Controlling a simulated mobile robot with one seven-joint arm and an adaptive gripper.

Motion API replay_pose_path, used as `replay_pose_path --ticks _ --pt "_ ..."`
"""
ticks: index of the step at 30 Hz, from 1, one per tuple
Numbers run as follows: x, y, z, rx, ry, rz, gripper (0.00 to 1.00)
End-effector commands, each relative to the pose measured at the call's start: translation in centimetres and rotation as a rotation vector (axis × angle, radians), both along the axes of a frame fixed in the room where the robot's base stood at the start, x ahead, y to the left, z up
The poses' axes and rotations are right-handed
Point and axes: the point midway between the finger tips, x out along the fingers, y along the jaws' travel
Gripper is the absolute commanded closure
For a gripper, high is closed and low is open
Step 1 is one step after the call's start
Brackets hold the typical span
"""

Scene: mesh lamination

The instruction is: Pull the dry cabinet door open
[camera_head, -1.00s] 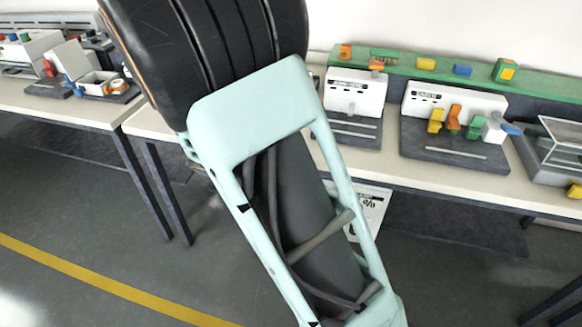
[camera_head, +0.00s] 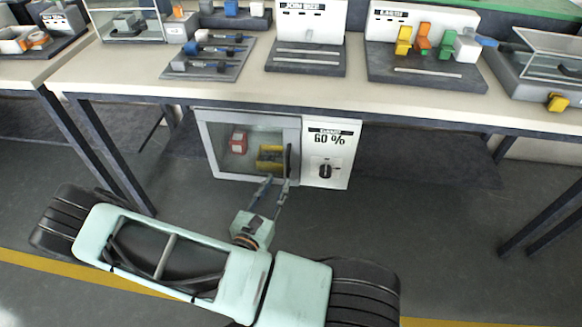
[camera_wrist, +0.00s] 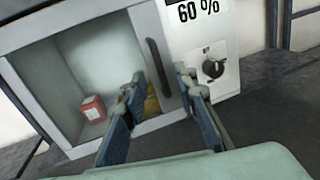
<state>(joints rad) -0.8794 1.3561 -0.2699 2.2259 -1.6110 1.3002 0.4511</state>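The dry cabinet (camera_head: 331,138) sits under the workbench, with a white panel reading 60 % and a dark knob. Its glass-fronted door (camera_head: 205,145) looks shut; the door also shows in the wrist view (camera_wrist: 72,143). A dark vertical handle (camera_wrist: 158,62) is on the door's right side; it also shows in the head view (camera_head: 288,158). My gripper (camera_head: 277,183) is in front of the door at the handle's lower part. In the wrist view my gripper (camera_wrist: 160,76) is open, with one finger on each side of the handle. I cannot tell whether either finger touches it.
Inside the cabinet are a red box (camera_head: 238,141) and a yellow item (camera_head: 270,158). The workbench (camera_head: 420,103) overhangs the cabinet, with a dark leg (camera_head: 97,150) at left. The floor (camera_head: 430,235) in front is clear.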

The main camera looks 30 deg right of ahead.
Motion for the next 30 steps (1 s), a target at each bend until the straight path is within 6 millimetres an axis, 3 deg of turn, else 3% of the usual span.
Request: replay_pose_path --ticks 5,21,30 --pt "0.3 0.0 -1.2 -0.02 0.02 0.039 0.73" --pt "6.5 -6.3 -1.2 -0.016 0.018 0.036 0.73" --pt "7.6 -7.3 -1.0 -0.017 0.019 0.038 0.73"
